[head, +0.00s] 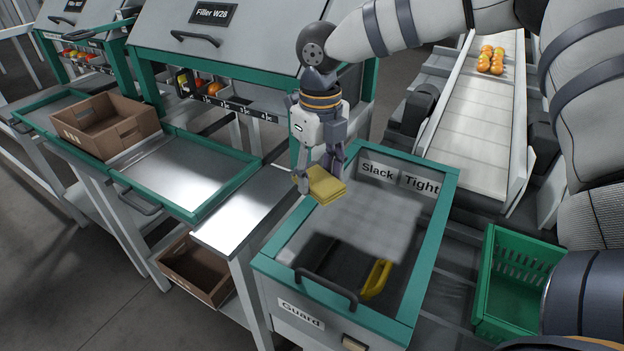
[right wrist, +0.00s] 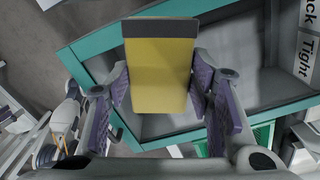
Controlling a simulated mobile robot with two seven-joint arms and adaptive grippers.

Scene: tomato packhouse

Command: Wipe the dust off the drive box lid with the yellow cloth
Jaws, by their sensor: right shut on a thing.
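The drive box (head: 449,195) has a green-framed, see-through lid. A pale grey dusty patch (head: 375,220) covers the back and middle of the pane; the front part looks clearer and darker. My right gripper (head: 318,181) is shut on the folded yellow cloth (head: 326,187), over the lid's back left edge. I cannot tell whether the cloth touches the lid. In the right wrist view the cloth (right wrist: 158,75) sits between both purple-padded fingers, with a dark band along its far end. My left gripper is not in view.
A black handle (head: 326,288) stands up at the lid's front edge. A yellow lever (head: 376,279) shows under the pane. A green crate (head: 484,285) stands to the right, a conveyor (head: 478,135) with tomatoes behind. A metal shelf (head: 245,210) adjoins on the left, with a cardboard box (head: 107,126) beyond.

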